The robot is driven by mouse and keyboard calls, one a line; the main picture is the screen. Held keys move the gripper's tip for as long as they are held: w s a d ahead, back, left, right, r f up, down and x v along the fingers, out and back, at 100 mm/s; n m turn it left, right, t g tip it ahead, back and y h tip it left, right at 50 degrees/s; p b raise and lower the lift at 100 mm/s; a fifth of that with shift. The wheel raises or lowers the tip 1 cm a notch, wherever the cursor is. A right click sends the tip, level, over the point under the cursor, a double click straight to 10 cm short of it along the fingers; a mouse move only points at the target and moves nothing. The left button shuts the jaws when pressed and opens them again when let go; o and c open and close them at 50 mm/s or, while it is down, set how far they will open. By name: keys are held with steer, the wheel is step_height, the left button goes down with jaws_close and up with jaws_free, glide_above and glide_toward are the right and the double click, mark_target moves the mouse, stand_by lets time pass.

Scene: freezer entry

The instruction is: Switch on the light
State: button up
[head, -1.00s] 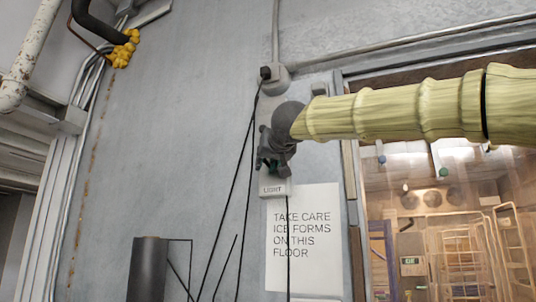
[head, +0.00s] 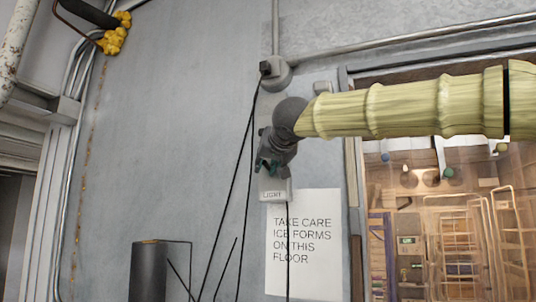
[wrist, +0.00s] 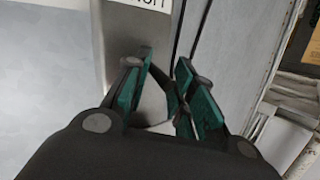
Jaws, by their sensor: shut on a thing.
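The light switch (head: 275,186) is a grey plate on the grey wall, with a white label reading LIGHT at its lower end. My gripper (head: 266,166) is at the plate, just above the label, and covers its middle. In the wrist view, the green-padded fingers of my gripper (wrist: 160,82) are close together in front of the grey switch plate (wrist: 118,40). They are shut on a small dark part of the switch, mostly hidden between the pads. Which way that part is set cannot be told.
A sign (head: 303,245) about ice on the floor hangs below the switch. Black cables (head: 238,185) run down beside and below it. A round grey fitting (head: 275,73) sits above. On the right is a doorway or window onto a room with metal racks (head: 458,240).

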steer(key=shift+d+r+p, duration=0.1)
steer(key=shift+r+p, duration=0.35)
steer(key=shift+p, duration=0.05)
steer(key=o, duration=0.8)
steer(key=shift+o, duration=0.2)
steer(key=shift+f+b, duration=0.35)
steer(key=shift+b, duration=1.25)
steer(key=shift+f+b, duration=0.1)
steer(key=shift+b, duration=0.35)
